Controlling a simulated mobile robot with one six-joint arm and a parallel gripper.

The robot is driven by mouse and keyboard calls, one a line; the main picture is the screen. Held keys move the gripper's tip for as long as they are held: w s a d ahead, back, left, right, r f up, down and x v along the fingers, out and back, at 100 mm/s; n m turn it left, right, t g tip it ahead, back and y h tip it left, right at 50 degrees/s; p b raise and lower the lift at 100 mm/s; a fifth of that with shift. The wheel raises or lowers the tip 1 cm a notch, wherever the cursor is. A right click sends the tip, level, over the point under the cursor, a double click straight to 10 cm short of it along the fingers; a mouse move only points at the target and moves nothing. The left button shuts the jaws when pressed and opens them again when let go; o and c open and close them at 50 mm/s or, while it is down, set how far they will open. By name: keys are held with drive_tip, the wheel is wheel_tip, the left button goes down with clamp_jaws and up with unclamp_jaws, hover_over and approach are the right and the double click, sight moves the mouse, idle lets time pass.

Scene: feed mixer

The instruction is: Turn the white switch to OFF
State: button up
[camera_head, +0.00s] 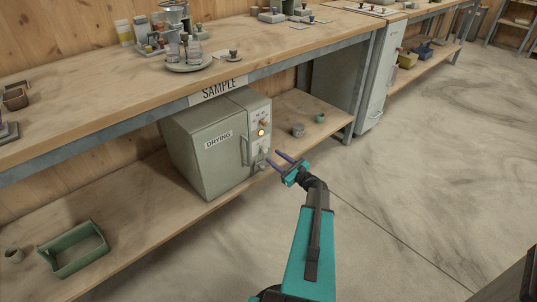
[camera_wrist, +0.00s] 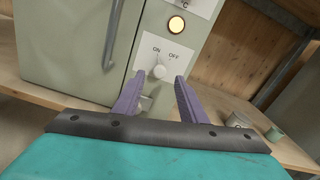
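The white switch (camera_wrist: 158,72) is a small round knob on a white plate marked ON at left and OFF at right, on the front of the grey-green drying cabinet (camera_head: 205,155). Its pointer seems to stand nearer ON, but it is too small to be sure. In the head view the switch is hard to make out. My gripper (camera_wrist: 157,80) has its two purple fingers apart, with the knob showing between and just beyond their tips. I cannot tell whether they touch it. In the head view my gripper (camera_head: 273,157) is in front of the cabinet's right-hand panel.
An amber lamp (camera_wrist: 176,24) glows above the switch. The cabinet door handle (camera_head: 244,150) stands to the left. Small cups (camera_head: 298,130) stand on the lower shelf to the right. The bench top (camera_head: 120,95) overhangs the cabinet. The floor (camera_head: 400,180) at right is clear.

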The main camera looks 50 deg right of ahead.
sight(266, 151)
drive_tip(key=shift+w+d+b, duration=0.2)
drive_tip(key=shift+w+b, duration=0.2)
drive_tip(key=shift+w, duration=2.35)
drive_tip(key=shift+c, duration=0.3)
